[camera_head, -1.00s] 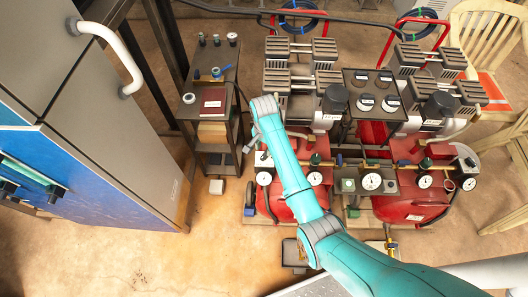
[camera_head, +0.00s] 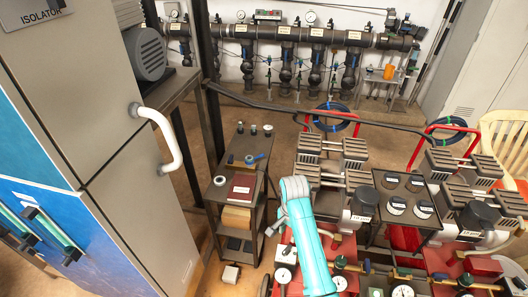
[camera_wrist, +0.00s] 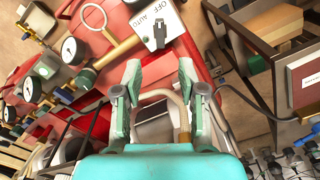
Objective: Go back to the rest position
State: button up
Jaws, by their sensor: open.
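My gripper (camera_wrist: 160,82) is open in the wrist view, its two pale green fingers spread apart. Nothing is held between them. Behind the gap lie a grey-white rounded part, a beige hose and red compressor metal. In the head view my teal arm rises from the bottom edge, and my gripper (camera_head: 274,228) hangs at its upper end, between the small shelf stand and the left compressor. The fingertips are too small there to judge.
The shelf stand (camera_head: 221,193) holds a dark red book (camera_head: 241,186). Compressors with red tanks and gauges (camera_head: 403,291) crowd the right. A grey cabinet (camera_head: 95,85) with a white handle (camera_head: 165,140) stands left. A pipe manifold (camera_head: 290,32) runs along the back wall.

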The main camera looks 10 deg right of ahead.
jog(key=s+f+n+t, duration=0.4)
jog(key=s+f+t, duration=0.1)
jog(key=s+f, duration=0.95)
jog(key=s+r+n+t, duration=0.1)
jog(key=s+r+t, duration=0.15)
jog(key=s, duration=0.65)
jog(key=s+r+n+t, duration=0.3)
jog(key=s+r+t, duration=0.1)
jog(key=s+r, duration=0.85)
jog(key=s+r+n+t, duration=0.2)
jog(key=s+r+t, duration=0.1)
jog(key=s+r, duration=0.7)
notch_tip(320, 180, up, 5)
jog(key=shift+s+d+f+n, duration=0.1)
jog(key=shift+s+d+n, duration=0.05)
jog(key=shift+s+n, duration=0.15)
